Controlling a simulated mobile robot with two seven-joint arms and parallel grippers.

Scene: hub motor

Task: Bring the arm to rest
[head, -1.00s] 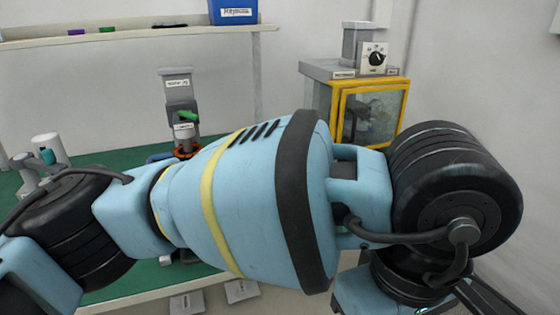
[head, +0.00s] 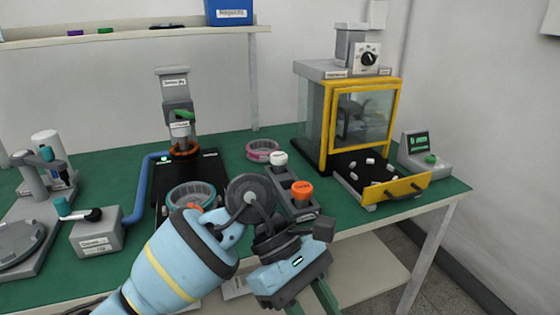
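My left arm (head: 185,262), light blue with dark joints and a yellow band, comes in from the lower left. It bends at a dark wrist in front of the table's front edge. My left gripper (head: 309,302) points down at the bottom edge of the picture. Its two green fingers stand apart, with nothing seen between them; their tips are cut off by the frame. My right gripper is not in view.
The green table (head: 262,208) holds a press (head: 178,105), a ring-shaped part (head: 190,196), a block with white and orange knobs (head: 294,188), and a yellow-framed cabinet (head: 362,120) with its drawer (head: 385,188) out. A small control box (head: 425,153) stands at right. Floor is free at lower right.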

